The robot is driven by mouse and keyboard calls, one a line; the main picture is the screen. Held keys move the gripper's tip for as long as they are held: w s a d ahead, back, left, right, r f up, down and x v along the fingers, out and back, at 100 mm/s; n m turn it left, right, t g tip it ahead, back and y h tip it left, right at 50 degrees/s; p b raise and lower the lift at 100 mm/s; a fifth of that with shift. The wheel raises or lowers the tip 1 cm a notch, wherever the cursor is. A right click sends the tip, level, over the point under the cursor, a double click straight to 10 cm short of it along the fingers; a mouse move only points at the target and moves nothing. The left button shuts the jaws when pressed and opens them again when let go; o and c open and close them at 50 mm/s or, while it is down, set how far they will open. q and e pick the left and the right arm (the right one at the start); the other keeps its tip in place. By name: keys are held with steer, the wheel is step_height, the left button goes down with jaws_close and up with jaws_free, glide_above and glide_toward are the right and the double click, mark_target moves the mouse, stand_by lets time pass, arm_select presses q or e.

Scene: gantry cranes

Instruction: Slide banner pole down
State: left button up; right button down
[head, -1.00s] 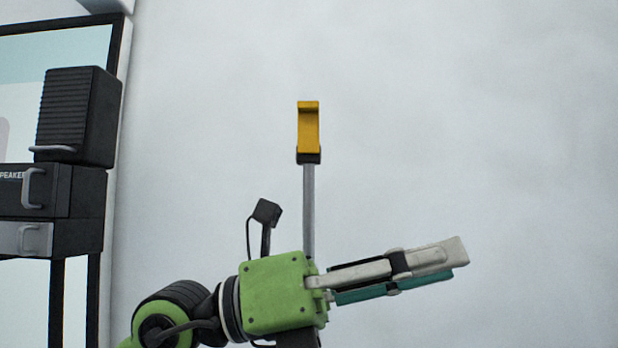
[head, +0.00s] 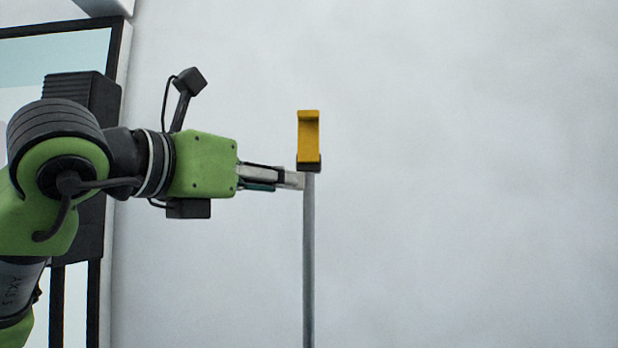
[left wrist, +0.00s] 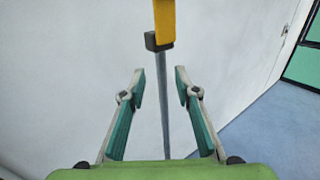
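The banner pole (head: 308,260) is a thin grey upright rod with a yellow hooked head (head: 309,135) on a dark collar, in the head view's middle. My left gripper (head: 301,180) comes in level from the left, its fingertips at the rod just below the collar. In the left wrist view the rod (left wrist: 163,95) runs between the two spread fingers, with visible gaps on both sides. The fingers are open; I cannot tell whether the rod is fully between the tips in depth. The rod's lower end is out of the head view. My right gripper is not in view.
A pale wall (head: 480,180) stands behind the pole. The area right of the pole is clear. Blue floor (left wrist: 270,130) shows in the left wrist view.

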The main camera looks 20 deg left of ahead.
mark_target(306, 184)
arm_select(q)
steer(key=p+x, duration=0.2)
steer(key=x, duration=0.5)
steer(key=shift+w+p, duration=0.2)
steer(key=shift+p, duration=0.1)
steer(key=shift+w+d, duration=0.2)
steer(key=shift+w, duration=0.2)
steer(key=shift+f, duration=0.1)
jaws_close()
